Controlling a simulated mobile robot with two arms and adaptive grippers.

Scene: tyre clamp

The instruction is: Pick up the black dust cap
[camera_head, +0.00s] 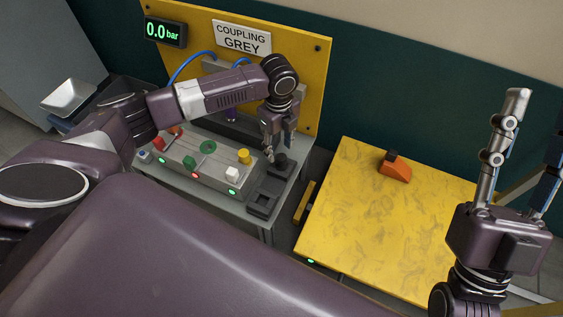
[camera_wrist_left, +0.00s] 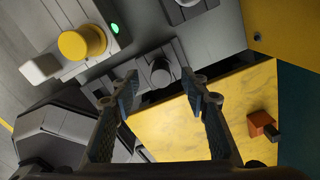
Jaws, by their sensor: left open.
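The black dust cap (camera_head: 281,160) is a short dark cylinder standing in the far part of a dark grey holder (camera_head: 253,206) at the right end of the bench. My left gripper (camera_head: 278,149) points down over it, open, with a finger on either side in the picture. In the left wrist view the cap (camera_wrist_left: 160,68) shows between the tips of my left gripper (camera_wrist_left: 160,80); whether they touch it, I cannot tell. My right gripper (camera_head: 538,118) is raised at the right, open and empty, away from the bench.
A grey control box (camera_head: 200,172) with coloured knobs stands left of the holder. Behind is a yellow panel (camera_head: 308,60) with a "COUPLING GREY" sign and a 0.0 bar display (camera_head: 165,31). A mostly clear yellow table (camera_head: 380,220) at right bears an orange block (camera_head: 395,170).

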